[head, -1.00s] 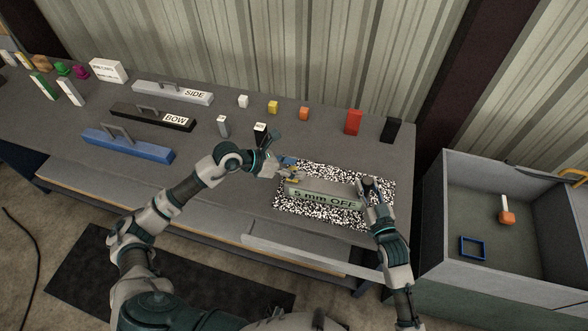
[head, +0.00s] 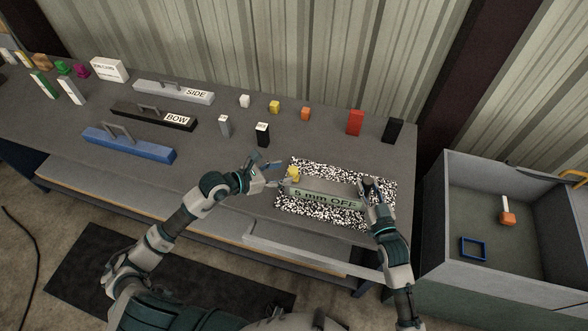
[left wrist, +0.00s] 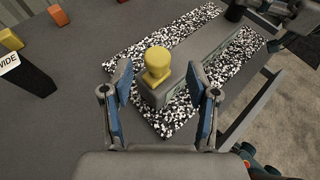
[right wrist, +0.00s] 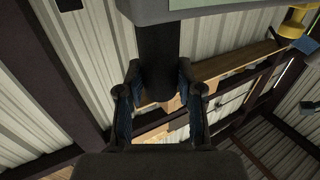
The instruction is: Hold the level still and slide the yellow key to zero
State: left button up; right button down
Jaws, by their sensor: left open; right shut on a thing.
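The level (head: 325,196), a grey-green bar labelled "5 mm OFF", lies on a black-and-white speckled mat (head: 300,215). The yellow key (head: 293,173) stands at the level's left end; in the left wrist view the key (left wrist: 157,65) is a knob with a rounded top. My left gripper (head: 268,173) is open just left of the key. In the left wrist view its fingers (left wrist: 165,100) are spread either side of the level's end, with the key between and beyond them, untouched. My right gripper (head: 370,184) is shut on a dark upright part (right wrist: 157,70) at the level's right end.
Blue, black "BOW" and grey "SIDE" bars (head: 128,146) lie at the left. Several small blocks, among them a red one (head: 354,122) and a black one (head: 393,130), stand behind the mat. A grey open bin (head: 440,215) stands at the right.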

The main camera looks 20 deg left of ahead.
aim_at(293, 170)
pick_arm(q)
jog(key=x, duration=0.5)
jog(key=shift+w+d+f, duration=0.15)
